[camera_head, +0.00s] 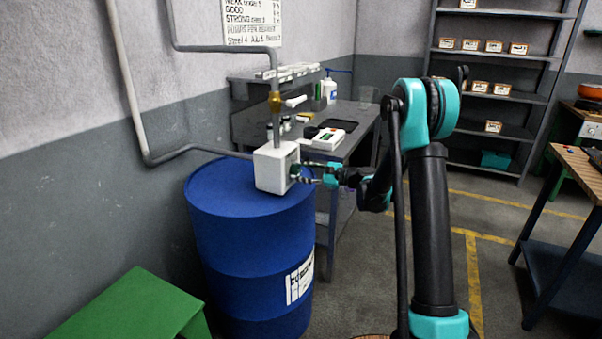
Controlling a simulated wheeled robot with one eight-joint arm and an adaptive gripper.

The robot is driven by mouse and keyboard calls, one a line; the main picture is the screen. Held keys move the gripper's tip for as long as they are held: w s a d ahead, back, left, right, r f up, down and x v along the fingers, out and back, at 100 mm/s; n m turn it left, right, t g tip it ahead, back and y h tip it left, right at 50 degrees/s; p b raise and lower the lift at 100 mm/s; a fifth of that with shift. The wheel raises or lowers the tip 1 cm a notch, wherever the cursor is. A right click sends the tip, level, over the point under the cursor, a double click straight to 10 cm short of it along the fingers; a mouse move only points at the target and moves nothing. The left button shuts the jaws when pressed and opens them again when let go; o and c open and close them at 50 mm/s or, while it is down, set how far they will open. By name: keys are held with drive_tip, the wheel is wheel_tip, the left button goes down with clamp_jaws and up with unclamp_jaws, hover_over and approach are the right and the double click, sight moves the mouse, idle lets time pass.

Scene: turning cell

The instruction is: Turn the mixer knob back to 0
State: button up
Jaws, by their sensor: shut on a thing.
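The mixer, a white box (270,167), stands on top of a blue drum (240,245), with a pipe rising from it. Its dark knob (295,171) is on the right-hand face. My gripper (303,173) reaches in from the right and is shut on the knob. The fingers hide most of the knob, and its pointer and scale are too small to read. My arm stretches from the lower right across to the drum.
A green bench (125,305) stands at the lower left. Behind the drum is a grey workbench (345,150) with bottles and a white device. A brass valve (275,101) with a white lever sits on the pipe above the box. Shelves (500,95) stand at the back right.

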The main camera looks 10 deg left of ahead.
drive_tip(key=n, duration=0.5)
drive_tip(key=n+t, duration=0.1)
drive_tip(key=n, duration=0.4)
drive_tip(key=shift+r, duration=0.15)
drive_tip(key=n, duration=0.5)
drive_tip(key=shift+s+t, duration=0.15)
drive_tip(key=shift+t, duration=0.25)
drive_tip(key=n, duration=0.5)
drive_tip(key=shift+n, duration=0.3)
drive_tip(key=o, duration=1.2)
drive_tip(key=shift+c, duration=0.2)
drive_tip(key=v, duration=1.2)
drive_tip(key=shift+s, duration=0.15)
